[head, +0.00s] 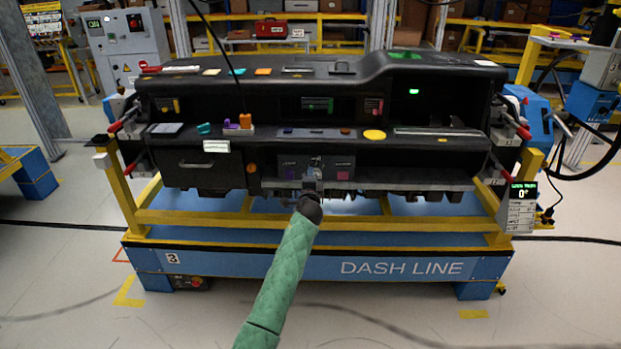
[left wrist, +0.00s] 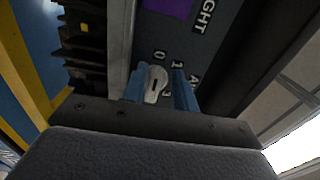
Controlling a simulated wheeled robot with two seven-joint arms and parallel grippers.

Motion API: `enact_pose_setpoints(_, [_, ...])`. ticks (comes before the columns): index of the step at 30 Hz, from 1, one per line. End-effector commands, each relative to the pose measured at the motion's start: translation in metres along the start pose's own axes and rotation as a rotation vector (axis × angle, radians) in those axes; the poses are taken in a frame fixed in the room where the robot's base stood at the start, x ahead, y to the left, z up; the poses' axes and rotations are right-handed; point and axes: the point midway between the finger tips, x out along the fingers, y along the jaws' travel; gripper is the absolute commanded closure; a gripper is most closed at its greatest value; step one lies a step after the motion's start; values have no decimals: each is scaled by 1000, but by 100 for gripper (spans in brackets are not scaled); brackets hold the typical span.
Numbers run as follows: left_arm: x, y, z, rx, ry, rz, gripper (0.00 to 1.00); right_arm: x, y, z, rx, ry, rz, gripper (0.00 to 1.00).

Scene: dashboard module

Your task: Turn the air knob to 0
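The air knob (left wrist: 156,85) is a small pale grey knob with a dark mark, on a dark panel of the dashboard (head: 395,160). The printed marks 0 and 1 show beside it, and a label starting with A is partly covered by a finger. I cannot tell surely which mark the knob points at. My left gripper (left wrist: 160,88) has its two blue fingers on either side of the knob, with a narrow gap at the right finger. In the head view my left gripper (head: 312,184) is at the lower middle of the dashboard and hides the knob. My right gripper is not in view.
The dashboard rests on a blue and yellow stand (head: 330,262) marked DASH LINE. The floor in front is mostly clear.

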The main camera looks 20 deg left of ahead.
Motion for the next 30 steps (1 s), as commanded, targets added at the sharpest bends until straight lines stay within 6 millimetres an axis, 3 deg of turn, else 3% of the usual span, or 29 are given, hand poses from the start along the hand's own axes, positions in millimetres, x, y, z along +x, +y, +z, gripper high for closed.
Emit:
enact_pose_setpoints(22, [-3, 3, 0, 1, 0, 3, 64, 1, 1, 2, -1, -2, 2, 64])
enact_pose_setpoints(30, [-36, 4, 0, 1, 0, 3, 64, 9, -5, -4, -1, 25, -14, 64])
